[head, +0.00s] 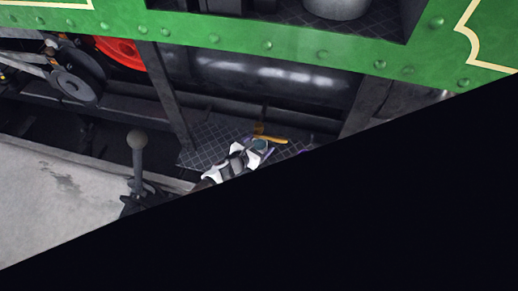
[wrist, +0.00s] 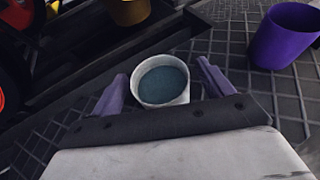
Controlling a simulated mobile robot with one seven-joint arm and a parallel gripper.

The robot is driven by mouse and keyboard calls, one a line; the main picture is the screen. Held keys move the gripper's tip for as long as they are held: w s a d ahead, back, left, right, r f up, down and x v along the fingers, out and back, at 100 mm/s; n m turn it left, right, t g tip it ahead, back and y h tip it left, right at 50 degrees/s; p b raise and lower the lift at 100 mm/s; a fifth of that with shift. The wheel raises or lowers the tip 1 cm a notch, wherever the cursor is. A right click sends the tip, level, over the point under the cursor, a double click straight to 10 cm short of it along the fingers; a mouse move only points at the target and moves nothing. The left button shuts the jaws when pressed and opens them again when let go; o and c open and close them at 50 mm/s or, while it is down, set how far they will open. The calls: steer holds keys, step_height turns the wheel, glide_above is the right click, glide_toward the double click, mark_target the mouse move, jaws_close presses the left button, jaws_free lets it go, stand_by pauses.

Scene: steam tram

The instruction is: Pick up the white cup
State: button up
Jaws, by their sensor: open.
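The white cup (wrist: 139,92) stands upright on the dark ridged metal plate in the wrist view, with a dull blue-grey inside. My gripper (wrist: 162,70) is open, with one purple-grey finger on each side of the cup. A gap shows beside each finger, and the cup is not gripped. The cup's lower part is partly hidden by my gripper's body. In the head view, my gripper (head: 258,146) is low over the plate, and the cup there is too small and covered to make out clearly.
A purple cup (wrist: 283,38) stands to the right on the plate (wrist: 225,40). A yellow-orange object (wrist: 130,11) lies beyond the white cup. A dark post (head: 171,105) and a lever with a round knob (head: 137,142) are to the left. A green riveted beam (head: 290,52) runs overhead.

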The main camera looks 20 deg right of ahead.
steer(key=shift+w+d+f, duration=0.1)
steer(key=shift+w+d, duration=0.05)
steer(key=shift+d, duration=0.05)
steer(key=shift+c, duration=0.5)
